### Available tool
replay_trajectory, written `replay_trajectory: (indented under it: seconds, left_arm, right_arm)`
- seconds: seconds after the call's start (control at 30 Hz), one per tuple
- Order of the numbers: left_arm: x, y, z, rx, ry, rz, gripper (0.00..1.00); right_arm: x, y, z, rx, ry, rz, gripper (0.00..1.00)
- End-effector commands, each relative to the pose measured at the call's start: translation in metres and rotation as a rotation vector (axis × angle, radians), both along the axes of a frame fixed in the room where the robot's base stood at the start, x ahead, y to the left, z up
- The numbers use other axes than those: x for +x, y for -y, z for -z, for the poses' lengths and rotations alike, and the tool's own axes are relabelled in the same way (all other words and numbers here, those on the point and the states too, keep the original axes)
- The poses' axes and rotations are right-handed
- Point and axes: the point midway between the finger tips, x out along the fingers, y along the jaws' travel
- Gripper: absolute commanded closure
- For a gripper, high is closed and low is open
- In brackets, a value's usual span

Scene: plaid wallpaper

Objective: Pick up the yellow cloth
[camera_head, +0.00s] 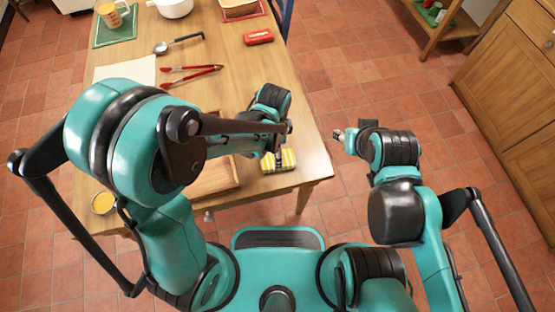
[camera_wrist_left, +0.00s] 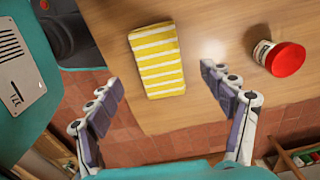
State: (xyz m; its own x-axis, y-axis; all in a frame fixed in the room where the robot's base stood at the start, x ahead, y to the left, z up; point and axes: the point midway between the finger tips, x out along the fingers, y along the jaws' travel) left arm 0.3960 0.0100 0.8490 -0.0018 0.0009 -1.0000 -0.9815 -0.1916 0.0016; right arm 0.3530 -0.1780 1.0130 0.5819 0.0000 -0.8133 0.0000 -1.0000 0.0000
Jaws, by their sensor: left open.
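The yellow cloth (camera_head: 279,161), with white stripes, lies folded flat near the right front corner of the wooden table. It also shows in the left wrist view (camera_wrist_left: 157,62), upper centre. My left gripper (camera_wrist_left: 160,80) is open and empty there, its two fingers spread to either side of the cloth's near end, apart from it. In the head view my left wrist is just behind the cloth and hides much of the fingers. My right gripper (camera_head: 340,134) is off the table's right side, over the floor; its fingers are too small to read.
A wooden tray (camera_head: 222,180) lies left of the cloth. Red tongs (camera_head: 192,76), a ladle (camera_head: 178,43) and a red item (camera_head: 258,37) lie farther back. A red-lidded jar (camera_wrist_left: 284,59) stands right of the cloth in the wrist view.

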Motion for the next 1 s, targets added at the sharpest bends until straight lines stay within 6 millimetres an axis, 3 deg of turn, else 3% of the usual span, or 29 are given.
replay_trajectory:
  seconds: [0.5, 0.73, 0.93, 1.0]
  left_arm:
    - [0.001, 0.008, 0.066, -0.001, 0.002, -0.004, 0.19]
    - [0.0, 0.008, 0.065, -0.001, 0.002, -0.004, 0.19]
    - [0.001, 0.008, 0.065, -0.001, 0.002, -0.005, 0.72]
    - [0.001, 0.008, 0.065, -0.001, 0.002, -0.005, 0.72]
  right_arm:
    - [0.0, 0.0, 0.036, 0.0, 0.0, 0.0, 0.6]
    - [0.0, 0.0, 0.035, 0.0, 0.0, 0.0, 0.6]
    - [0.0, 0.0, 0.034, 0.0, 0.0, 0.0, 0.6]
    - [0.0, 0.0, 0.035, 0.0, 0.0, 0.0, 0.6]
